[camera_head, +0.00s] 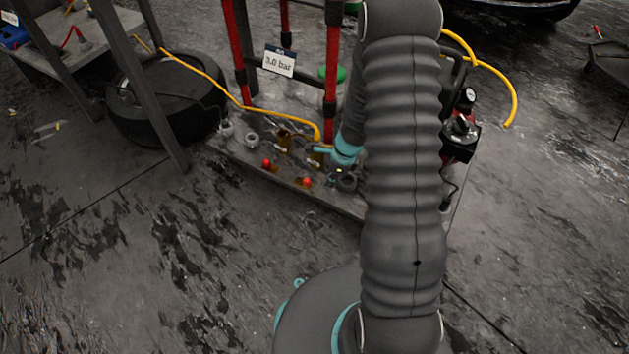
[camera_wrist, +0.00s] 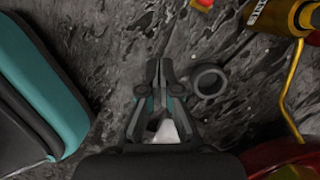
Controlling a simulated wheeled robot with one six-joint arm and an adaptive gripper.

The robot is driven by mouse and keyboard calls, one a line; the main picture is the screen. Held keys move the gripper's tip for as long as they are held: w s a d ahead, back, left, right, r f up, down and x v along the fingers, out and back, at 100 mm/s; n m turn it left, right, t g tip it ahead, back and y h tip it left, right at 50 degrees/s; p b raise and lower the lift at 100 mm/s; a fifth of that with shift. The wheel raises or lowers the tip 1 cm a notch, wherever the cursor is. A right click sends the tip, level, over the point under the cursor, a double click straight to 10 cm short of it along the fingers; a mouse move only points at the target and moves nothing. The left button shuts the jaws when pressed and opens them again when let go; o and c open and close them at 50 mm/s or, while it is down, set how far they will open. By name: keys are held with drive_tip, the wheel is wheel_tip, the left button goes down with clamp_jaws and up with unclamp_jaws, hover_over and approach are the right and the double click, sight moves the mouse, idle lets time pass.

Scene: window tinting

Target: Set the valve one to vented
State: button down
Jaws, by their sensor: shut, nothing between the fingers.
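Two small brass valve bodies stand on the bench in the head view, a left one (camera_head: 284,142) and a right one (camera_head: 316,158). Two red knobs, left (camera_head: 267,164) and right (camera_head: 306,182), sit in front of them. I cannot tell which is valve one, nor read its setting. In the wrist view my gripper (camera_wrist: 160,66) is shut and empty, fingers pointing up the picture. A grey ring-shaped part (camera_wrist: 209,81) lies just right of the fingertips. A yellow labelled body (camera_wrist: 278,17) and a red knob (camera_wrist: 205,3) are at upper right. My arm hides much of the bench's right side.
Red posts (camera_head: 331,80) rise from the bench, with a "3.0 bar" sign (camera_head: 279,63). A yellow hose (camera_head: 213,83) runs to the bench. The foreground floor is clear.

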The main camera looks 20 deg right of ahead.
sight(307, 182)
drive_tip(key=shift+w+d+r+m+t+h, duration=0.2)
drive_tip(key=shift+w+m, duration=0.25)
drive_tip(key=shift+m, duration=0.3)
drive_tip(key=shift+w+d+f+m+t+h, duration=0.15)
drive_tip(key=shift+w+d+m, duration=0.25)
drive_tip(key=shift+m, duration=0.4)
drive_tip(key=shift+w+d+r+m+t+h, duration=0.1)
drive_tip(key=shift+w+d+r+m+t, duration=0.1)
drive_tip(key=shift+w+m, duration=0.4)
drive_tip(key=shift+s+f, duration=0.1)
drive_tip(key=shift+s, duration=0.1)
drive_tip(key=b+x, duration=0.4)
drive_tip(key=x, duration=0.6)
drive_tip(key=shift+s+b, duration=0.1)
drive_tip(key=shift+b, duration=0.25)
drive_tip(key=shift+w+a+p, duration=0.6)
drive_tip(key=shift+w+a, duration=0.5)
drive_tip(key=shift+a, duration=0.05)
drive_tip(key=shift+w+a, duration=0.35)
drive_tip(key=shift+w, duration=0.05)
